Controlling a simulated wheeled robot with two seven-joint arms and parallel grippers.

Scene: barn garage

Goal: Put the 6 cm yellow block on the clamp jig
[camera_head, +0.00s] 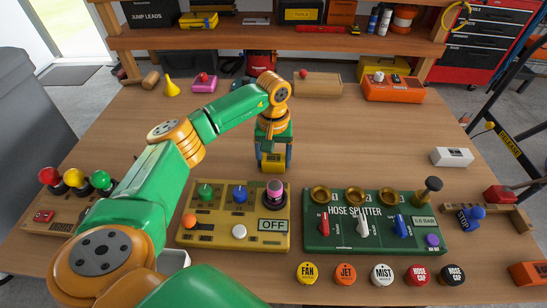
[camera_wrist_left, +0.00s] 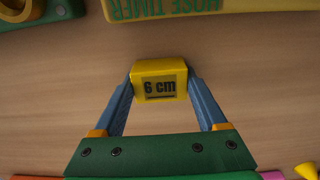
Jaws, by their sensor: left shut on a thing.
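My left gripper (camera_head: 273,158) reaches over the middle of the table, its blue fingers pointing down. It is shut on the yellow block (camera_head: 273,167). In the wrist view the block (camera_wrist_left: 159,82) sits between both fingertips of the left gripper (camera_wrist_left: 160,88), with its "6 cm" label facing the camera. Whether the block touches the table is hard to tell. A wooden fixture (camera_head: 516,219) with a red block and a blue knob stands at the right edge of the table; it looks like the clamp jig, but I cannot be sure. My right gripper is not in view.
A yellow timer panel (camera_head: 262,243) and a green hose splitter panel (camera_head: 343,240) with tall knobs stand in front of the gripper. Several round labelled caps (camera_head: 345,273) line the front. The table right of the gripper is mostly clear.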

